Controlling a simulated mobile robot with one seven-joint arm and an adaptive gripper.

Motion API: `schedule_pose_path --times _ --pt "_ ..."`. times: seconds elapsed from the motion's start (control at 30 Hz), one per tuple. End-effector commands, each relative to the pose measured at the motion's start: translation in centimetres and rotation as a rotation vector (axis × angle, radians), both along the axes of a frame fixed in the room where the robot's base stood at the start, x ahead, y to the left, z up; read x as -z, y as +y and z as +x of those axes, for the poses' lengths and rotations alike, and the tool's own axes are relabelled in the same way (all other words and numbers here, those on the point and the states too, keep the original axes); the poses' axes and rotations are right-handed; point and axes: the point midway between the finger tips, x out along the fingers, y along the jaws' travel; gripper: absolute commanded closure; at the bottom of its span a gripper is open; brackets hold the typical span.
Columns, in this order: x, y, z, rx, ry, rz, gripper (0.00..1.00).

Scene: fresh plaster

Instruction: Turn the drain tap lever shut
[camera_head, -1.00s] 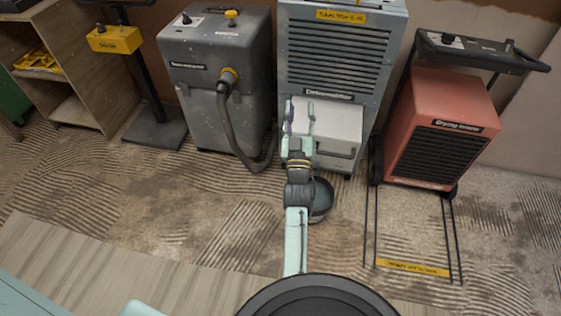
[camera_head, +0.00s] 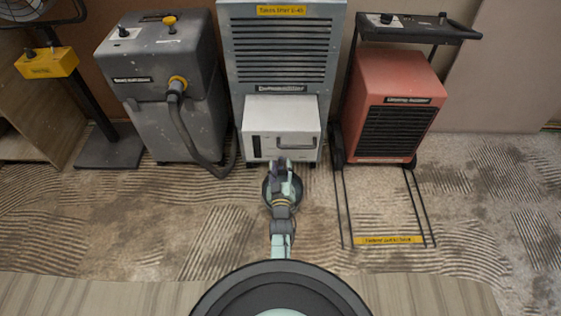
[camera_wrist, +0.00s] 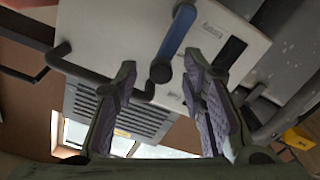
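The blue drain tap lever (camera_wrist: 176,36) is on the front of a white tank box, with a dark round end (camera_wrist: 160,72). The white box (camera_head: 262,110) stands at the foot of the dehumidifier. In the wrist view its front face (camera_wrist: 110,30) fills the upper part. My gripper (camera_wrist: 160,80) is open, its two purple-padded fingers apart. The lever's dark end shows between the fingertips; I see no grip on it, and cannot tell the depth gap. In the head view my gripper (camera_head: 284,163) is at the box's lower front edge and the lever cannot be made out.
A dark handle bar (camera_wrist: 85,72) on the box is close to the left finger in the wrist view. The grey dehumidifier (camera_head: 281,40) rises behind the box. A red drying machine (camera_head: 393,105) stands right, a grey hosed machine (camera_head: 170,90) left. Ridged floor is clear in front.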

Motion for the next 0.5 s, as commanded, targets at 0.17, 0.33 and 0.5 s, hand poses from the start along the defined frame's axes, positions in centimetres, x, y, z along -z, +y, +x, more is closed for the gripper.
schedule_pose_path --times 0.17,0.33,0.5 --pt "0.0 0.0 1.9 -0.001 0.000 -0.001 0.62" --pt "0.0 0.0 2.2 0.000 0.001 -0.001 0.62" --pt "0.0 0.1 2.2 -0.001 0.000 -0.001 0.62"
